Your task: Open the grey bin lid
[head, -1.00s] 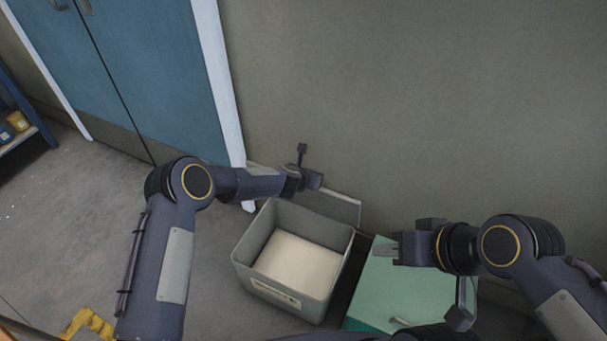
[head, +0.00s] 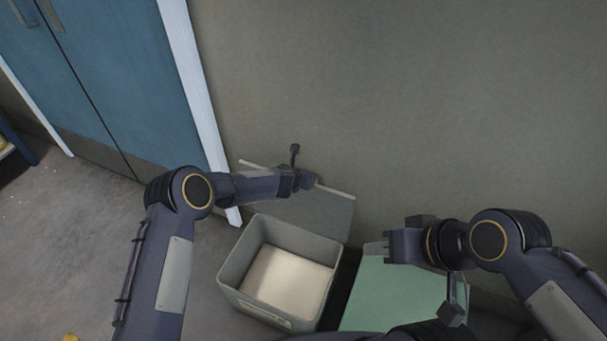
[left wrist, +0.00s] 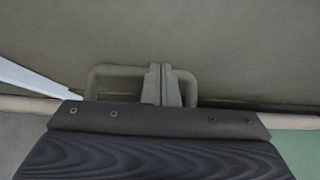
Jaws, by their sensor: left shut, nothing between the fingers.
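The grey bin (head: 236,298) stands on the floor by the wall, its pale inside showing from above. Its grey lid (head: 328,213) is swung up at the back of the bin, on the wall side. My left gripper (head: 312,181) is shut and empty at the upper part of the lid. In the left wrist view the shut fingers (left wrist: 161,84) are in front of a loop-shaped handle (left wrist: 103,75); I cannot tell whether they touch it. My right gripper (head: 374,248) is over the green bin; its finger gap is not clear.
A green bin (head: 385,300) with a closed top stands just right of the grey bin. The wall (head: 420,110) rises close behind both. Blue double doors (head: 110,80) with a white frame are at the left.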

